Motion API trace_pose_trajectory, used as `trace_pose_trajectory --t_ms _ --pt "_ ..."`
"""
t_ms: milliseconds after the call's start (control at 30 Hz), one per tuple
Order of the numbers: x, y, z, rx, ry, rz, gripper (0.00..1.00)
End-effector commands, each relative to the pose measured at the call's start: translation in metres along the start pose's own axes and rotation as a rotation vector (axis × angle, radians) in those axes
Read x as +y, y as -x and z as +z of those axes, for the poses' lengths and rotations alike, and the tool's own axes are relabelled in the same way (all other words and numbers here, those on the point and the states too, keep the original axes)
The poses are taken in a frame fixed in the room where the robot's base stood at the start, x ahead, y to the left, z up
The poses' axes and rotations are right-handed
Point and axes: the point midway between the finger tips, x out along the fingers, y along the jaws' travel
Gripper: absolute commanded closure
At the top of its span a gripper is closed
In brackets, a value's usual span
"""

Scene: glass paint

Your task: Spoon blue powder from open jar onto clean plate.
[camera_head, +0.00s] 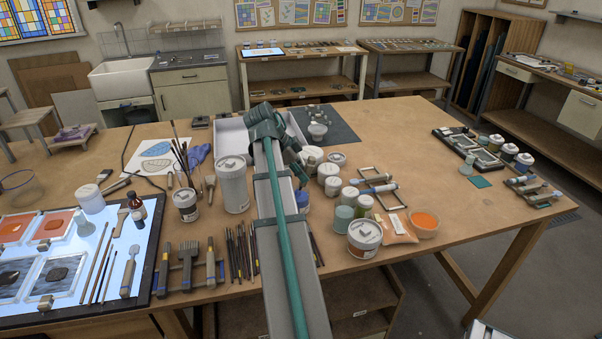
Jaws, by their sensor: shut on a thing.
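My arm rises from the bottom middle and bends over the table. Its dark end, with my gripper (298,172), shows only in part behind the arm link. The gripper is shut, but what it holds is hidden. A small jar with blue (302,199) at its top stands just below it, partly covered by my arm. I cannot tell whether gripper and jar touch. No spoon can be made out. I cannot pick out a clean plate for certain; a white tray (230,135) lies behind my arm and a small white bowl (317,131) stands on a dark mat (343,128).
A tall white container (232,184) and a brush pot (186,204) stand left. Brushes (240,250) lie beside the arm. The table's (440,150) right middle has free room.

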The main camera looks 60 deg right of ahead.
Motion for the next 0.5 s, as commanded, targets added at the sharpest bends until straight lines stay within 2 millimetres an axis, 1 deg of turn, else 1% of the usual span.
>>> trace_pose_trajectory --t_ms 500 --pt "0.000 0.024 -0.024 0.000 -0.001 0.000 1.00"
